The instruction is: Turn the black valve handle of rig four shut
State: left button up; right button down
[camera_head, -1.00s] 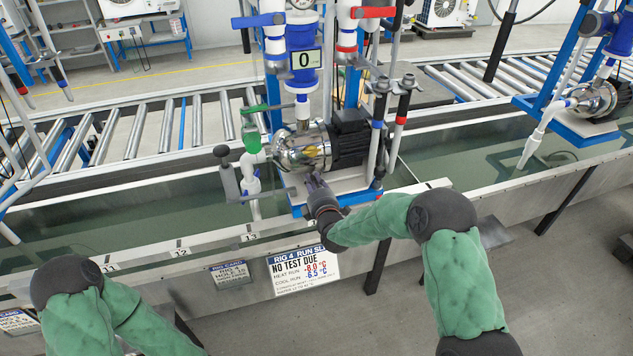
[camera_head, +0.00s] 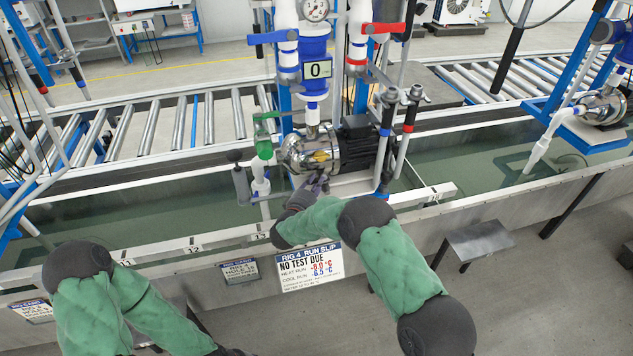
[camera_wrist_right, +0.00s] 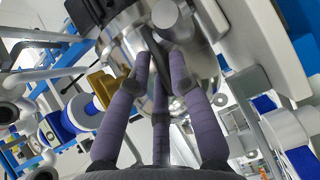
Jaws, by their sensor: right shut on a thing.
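Rig four's pump (camera_head: 312,150) has a shiny steel body and a black motor (camera_head: 360,142). In the head view my right gripper (camera_head: 317,183) is at the pump's lower front, and the handle there is too small and covered to make out. In the right wrist view, my purple fingers (camera_wrist_right: 160,62) are close around a dark bar, the black valve handle (camera_wrist_right: 155,50), in front of the steel body. Its far end is hidden.
A slip (camera_head: 310,265) on the trough front reads RIG 4 RUN SLIP, NO TEST DUE. Green (camera_head: 265,116), blue (camera_head: 272,37) and red (camera_head: 385,28) handles sit on nearby pipes. A water trough (camera_head: 120,212) runs below. A small grey shelf (camera_head: 480,240) juts out at right.

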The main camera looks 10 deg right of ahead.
jog(key=shift+f, duration=0.1)
dwell(0.4)
jog(key=c, duration=1.1)
grip_release()
jog(key=shift+w, duration=0.1)
jog(key=shift+v, duration=4.1)
